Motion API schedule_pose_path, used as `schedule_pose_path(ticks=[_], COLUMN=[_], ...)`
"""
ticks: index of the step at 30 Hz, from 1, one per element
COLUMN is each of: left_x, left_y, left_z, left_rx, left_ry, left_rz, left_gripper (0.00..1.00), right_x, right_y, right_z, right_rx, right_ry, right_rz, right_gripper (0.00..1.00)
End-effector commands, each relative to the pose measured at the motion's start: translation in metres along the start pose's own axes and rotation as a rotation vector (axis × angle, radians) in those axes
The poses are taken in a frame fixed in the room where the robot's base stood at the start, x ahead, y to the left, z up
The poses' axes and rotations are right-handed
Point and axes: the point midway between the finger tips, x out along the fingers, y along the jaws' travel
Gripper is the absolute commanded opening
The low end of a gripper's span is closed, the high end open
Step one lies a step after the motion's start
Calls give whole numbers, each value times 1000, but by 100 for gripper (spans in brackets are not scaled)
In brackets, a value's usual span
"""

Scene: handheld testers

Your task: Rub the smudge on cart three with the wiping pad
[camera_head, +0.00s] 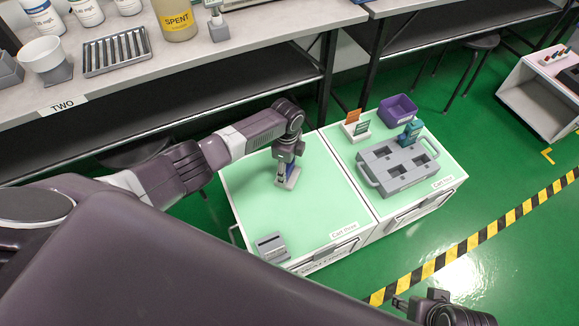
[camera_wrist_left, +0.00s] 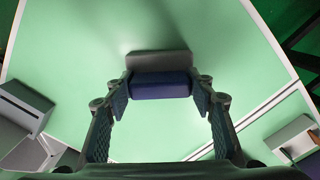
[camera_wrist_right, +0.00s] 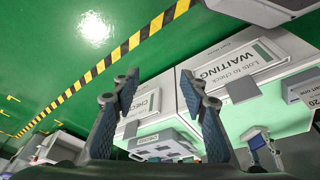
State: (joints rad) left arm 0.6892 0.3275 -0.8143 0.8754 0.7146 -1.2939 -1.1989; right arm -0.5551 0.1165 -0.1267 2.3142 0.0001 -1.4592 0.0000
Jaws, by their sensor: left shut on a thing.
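The wiping pad (camera_head: 290,180), a grey block with a blue grip, stands on the pale green top of the left cart (camera_head: 310,217), whose label looks like cart three. In the left wrist view its blue grip (camera_wrist_left: 162,85) sits between the fingertips, with the grey pad (camera_wrist_left: 160,60) beyond. My left gripper (camera_head: 286,168) is shut on this grip; the pad appears to touch or nearly touch the top. No smudge can be made out. My right gripper (camera_wrist_right: 155,85) is open and empty, away from the carts; part of it shows low in the head view (camera_head: 402,303).
A small grey holder (camera_head: 271,247) sits at the cart's front left corner. The adjoining cart bears a grey tray (camera_head: 392,168), a purple bin (camera_head: 398,110) and a card stand (camera_head: 355,127). A bench (camera_head: 190,85) with bottles runs behind. Most of the left cart's top is clear.

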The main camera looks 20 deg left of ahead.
Motion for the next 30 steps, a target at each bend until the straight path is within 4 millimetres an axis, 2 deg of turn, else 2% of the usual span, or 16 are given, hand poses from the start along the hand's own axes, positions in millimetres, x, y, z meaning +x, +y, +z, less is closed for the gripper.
schedule_pose_path(ticks=[1,9,17,30], left_x=[5,4,4,3], left_y=[8,13,15,24], left_z=[6,10,12,20], left_rx=[-2,-3,-3,-3], left_ry=[-10,-9,-9,-9], left_rz=[17,16,15,16], left_gripper=[31,31,31,31], right_x=[4,26,35,72], right_y=[0,-2,-2,-4], right_z=[1,4,6,19], right_rx=[0,-2,-2,-6], right_ry=[-5,-15,-18,-40], right_rz=[-1,-3,-3,-7], right_gripper=[40,40,40,40])
